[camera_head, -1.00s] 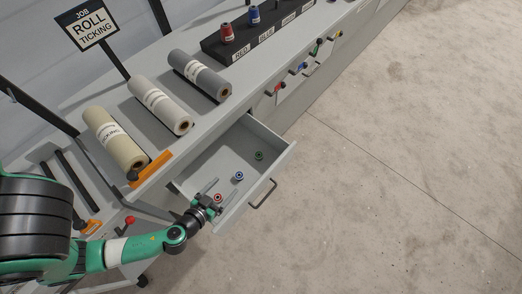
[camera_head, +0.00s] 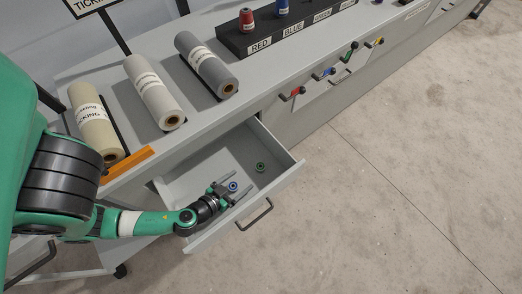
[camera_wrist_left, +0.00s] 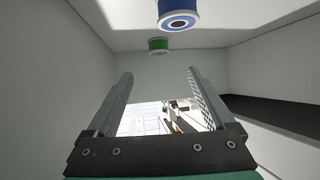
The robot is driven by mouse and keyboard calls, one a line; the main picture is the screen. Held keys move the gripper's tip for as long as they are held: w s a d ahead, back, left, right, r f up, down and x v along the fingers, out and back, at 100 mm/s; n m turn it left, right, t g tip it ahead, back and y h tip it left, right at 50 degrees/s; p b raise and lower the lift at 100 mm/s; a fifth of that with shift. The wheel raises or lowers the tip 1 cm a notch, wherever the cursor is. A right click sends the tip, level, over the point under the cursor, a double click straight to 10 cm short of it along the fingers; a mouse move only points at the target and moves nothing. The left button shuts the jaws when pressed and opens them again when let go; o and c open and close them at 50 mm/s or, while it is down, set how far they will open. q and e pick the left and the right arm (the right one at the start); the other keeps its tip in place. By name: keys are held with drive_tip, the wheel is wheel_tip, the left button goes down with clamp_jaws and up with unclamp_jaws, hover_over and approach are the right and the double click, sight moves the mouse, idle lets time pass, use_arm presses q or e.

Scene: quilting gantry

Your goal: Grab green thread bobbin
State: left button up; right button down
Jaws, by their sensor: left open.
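The green thread bobbin (camera_head: 261,167) lies on the floor of the open drawer, toward its far right corner. It also shows in the left wrist view (camera_wrist_left: 158,46), beyond the fingertips and roughly between them. A blue bobbin (camera_head: 233,186) lies nearer, close to my left fingertips; the left wrist view shows it too (camera_wrist_left: 179,17). My left gripper (camera_head: 230,192) is open over the near left part of the drawer. Its spread fingers (camera_wrist_left: 160,85) have nothing between them, and it is apart from the green bobbin. My right gripper is out of view.
The drawer (camera_head: 282,180) has raised walls and a dark front handle (camera_head: 255,214). Above it, the counter holds several fabric rolls (camera_head: 205,65) and a black labelled spool rack (camera_head: 285,35). Closed drawers with coloured handles continue to the right. Open floor (camera_head: 400,170) lies in front.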

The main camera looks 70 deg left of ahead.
sight(258, 168)
use_arm(q)
drive_tip(key=x, duration=0.6)
drive_tip(key=shift+w+a+p, duration=0.1)
drive_tip(key=shift+w+p, duration=0.2)
drive_tip(key=shift+p, duration=0.1)
drive_tip(key=shift+w+a+f, duration=0.15)
drive_tip(key=shift+w+f, duration=0.05)
drive_tip(key=shift+f, duration=0.05)
drive_tip(key=x, duration=0.4)
drive_tip(key=shift+w+f+b, duration=0.2)
drive_tip(key=shift+b, duration=0.1)
drive_tip(key=shift+s, duration=0.1)
clamp_jaws()
